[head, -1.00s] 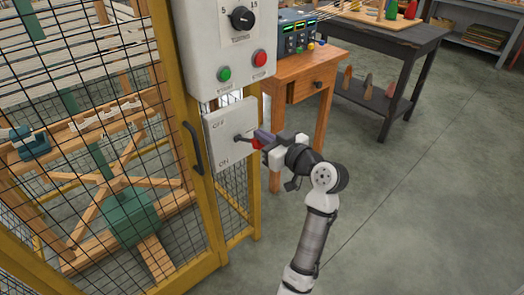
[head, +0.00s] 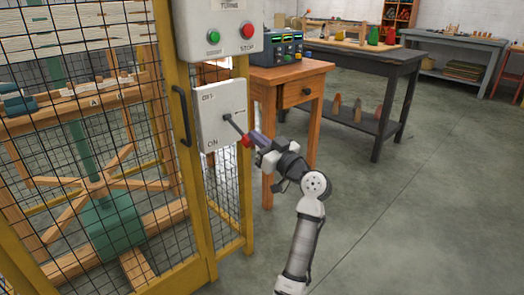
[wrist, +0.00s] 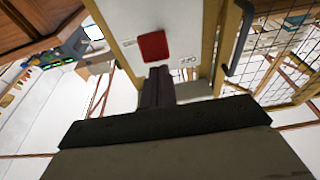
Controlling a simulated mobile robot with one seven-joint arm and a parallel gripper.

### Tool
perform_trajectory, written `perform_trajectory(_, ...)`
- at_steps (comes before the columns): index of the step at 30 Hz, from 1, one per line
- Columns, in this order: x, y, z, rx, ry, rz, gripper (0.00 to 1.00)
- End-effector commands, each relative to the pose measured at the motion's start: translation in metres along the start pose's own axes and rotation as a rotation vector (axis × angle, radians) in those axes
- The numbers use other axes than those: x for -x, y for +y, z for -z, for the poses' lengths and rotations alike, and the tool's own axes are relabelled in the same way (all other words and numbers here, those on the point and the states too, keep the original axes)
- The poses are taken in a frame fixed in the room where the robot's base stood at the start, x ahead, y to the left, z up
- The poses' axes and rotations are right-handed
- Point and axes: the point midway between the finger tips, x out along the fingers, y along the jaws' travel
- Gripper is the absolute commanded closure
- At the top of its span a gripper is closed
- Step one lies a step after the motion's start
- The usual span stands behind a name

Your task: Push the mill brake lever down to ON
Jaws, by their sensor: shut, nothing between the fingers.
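The brake lever is a dark rod (head: 234,126) with a red knob (head: 244,140), on a pale plate (head: 210,118) marked OFF above and ON below. The rod slopes down and to the right from its pivot, with the knob about level with the ON mark. My gripper (head: 259,137) is shut and empty, its dark fingertips right at the knob's upper right side. I cannot tell whether they touch it. In the wrist view the red knob (wrist: 152,46) is just beyond the shut fingertips (wrist: 158,72), and the plate (wrist: 130,20) is behind it.
A yellow-framed mesh cage (head: 190,180) with a black handle (head: 181,115) stands left of the plate. A control box with a green button (head: 213,37) and a red button (head: 247,31) is above. A wooden table (head: 290,80) stands behind my arm. The floor at right is clear.

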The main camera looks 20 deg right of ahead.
Motion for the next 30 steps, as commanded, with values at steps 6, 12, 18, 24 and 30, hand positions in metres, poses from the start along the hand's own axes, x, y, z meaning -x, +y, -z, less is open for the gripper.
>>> perform_trajectory(6, 0.0, 0.0, 0.002, 0.0, 0.0, 0.0, 1.0)
perform_trajectory(12, -0.004, 0.0, 0.021, 0.004, 0.002, 0.0, 1.0)
perform_trajectory(18, -0.014, -0.001, 0.066, 0.007, 0.002, 0.0, 1.0)
perform_trajectory(24, -0.026, -0.001, 0.114, 0.004, 0.002, 0.0, 1.0)
perform_trajectory(30, -0.036, -0.001, 0.159, 0.004, 0.002, 0.001, 1.0)
